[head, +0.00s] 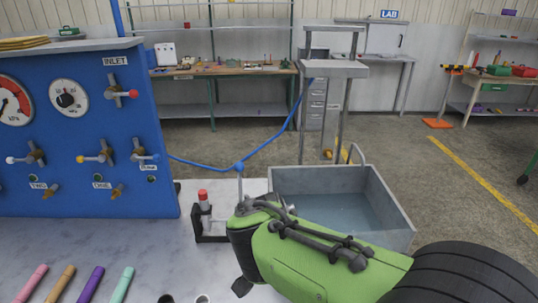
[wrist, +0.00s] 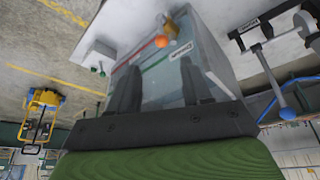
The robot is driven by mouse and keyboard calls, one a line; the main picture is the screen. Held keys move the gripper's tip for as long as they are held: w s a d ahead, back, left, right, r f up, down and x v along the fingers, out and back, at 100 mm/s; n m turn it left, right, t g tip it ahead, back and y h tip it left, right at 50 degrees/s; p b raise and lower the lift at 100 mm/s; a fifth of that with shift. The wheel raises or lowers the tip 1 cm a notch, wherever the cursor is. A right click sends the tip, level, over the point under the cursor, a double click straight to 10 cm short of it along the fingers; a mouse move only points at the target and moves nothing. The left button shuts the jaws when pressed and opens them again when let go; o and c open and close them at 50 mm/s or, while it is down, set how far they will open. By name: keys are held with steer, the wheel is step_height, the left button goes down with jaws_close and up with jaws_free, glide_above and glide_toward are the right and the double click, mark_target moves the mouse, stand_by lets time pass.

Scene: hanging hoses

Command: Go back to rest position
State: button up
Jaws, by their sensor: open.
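My gripper (wrist: 160,88) shows in the wrist view as two dark fingers, apart, with nothing between them. In the head view my green arm with black joints reaches across the lower right, and the gripper's fingers cannot be made out there. A blue hose (head: 205,166) hangs from the blue panel (head: 128,190) toward the back.
A grey open tank (head: 392,207) with water stands behind my arm. A small black stand (head: 212,239) holds a red-topped piece (head: 203,196). Several coloured tubes lie at the table's front left, including a purple one (head: 91,284). Workbenches line the back wall; open floor lies at right.

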steer(key=s+d+r+n+t+y, duration=0.1)
steer(key=s+d+r+n, duration=0.1)
steer(key=s+d, duration=0.3)
steer(key=s+d+r+n+y, duration=0.1)
steer(key=s+d+n, duration=0.3)
steer(key=s, duration=0.8)
steer(key=shift+d+r+n+t+y, duration=0.3)
steer(key=shift+d+r+t, duration=0.1)
steer(key=shift+d+r, duration=0.15)
